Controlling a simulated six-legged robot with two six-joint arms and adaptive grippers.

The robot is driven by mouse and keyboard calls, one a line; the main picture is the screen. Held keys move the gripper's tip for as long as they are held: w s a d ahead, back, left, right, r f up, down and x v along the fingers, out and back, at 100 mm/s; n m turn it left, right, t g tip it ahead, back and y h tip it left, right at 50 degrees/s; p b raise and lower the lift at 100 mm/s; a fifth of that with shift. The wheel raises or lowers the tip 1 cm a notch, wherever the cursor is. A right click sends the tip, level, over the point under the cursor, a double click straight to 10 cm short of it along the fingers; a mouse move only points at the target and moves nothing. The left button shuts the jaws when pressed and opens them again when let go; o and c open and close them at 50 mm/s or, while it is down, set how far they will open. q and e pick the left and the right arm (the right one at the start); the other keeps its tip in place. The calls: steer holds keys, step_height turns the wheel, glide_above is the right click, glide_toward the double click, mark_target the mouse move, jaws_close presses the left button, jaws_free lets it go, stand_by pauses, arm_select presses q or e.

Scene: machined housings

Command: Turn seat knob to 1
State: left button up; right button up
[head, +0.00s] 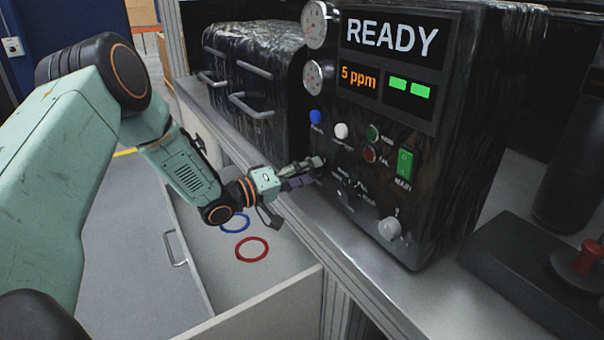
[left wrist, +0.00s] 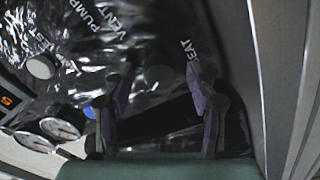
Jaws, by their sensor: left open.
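My left gripper (head: 314,172) is at the lower left of the black machine's front panel (head: 352,110), its fingers pointing at the panel. In the left wrist view, its two fingers (left wrist: 160,72) stand apart. A dim, dark round shape (left wrist: 158,75) shows between the fingertips, next to lettering that reads like SEAT (left wrist: 188,48); it looks like the seat knob. Its pointer cannot be made out, nor whether the fingers touch it. In the head view the gripper hides that spot. My right gripper is not in view.
The panel also has a dark selector knob (head: 350,190), a grey knob (head: 388,229), a white knob (head: 341,131), a blue button (head: 315,116) and a green switch (head: 405,163). The display (head: 395,60) reads READY. An open drawer (head: 255,316) holds blue and red rings (head: 251,249).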

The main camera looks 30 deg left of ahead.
arm_select(q)
steer(key=v, duration=1.2)
steer(key=shift+a, duration=0.1)
stand_by(0.4)
stand_by(0.4)
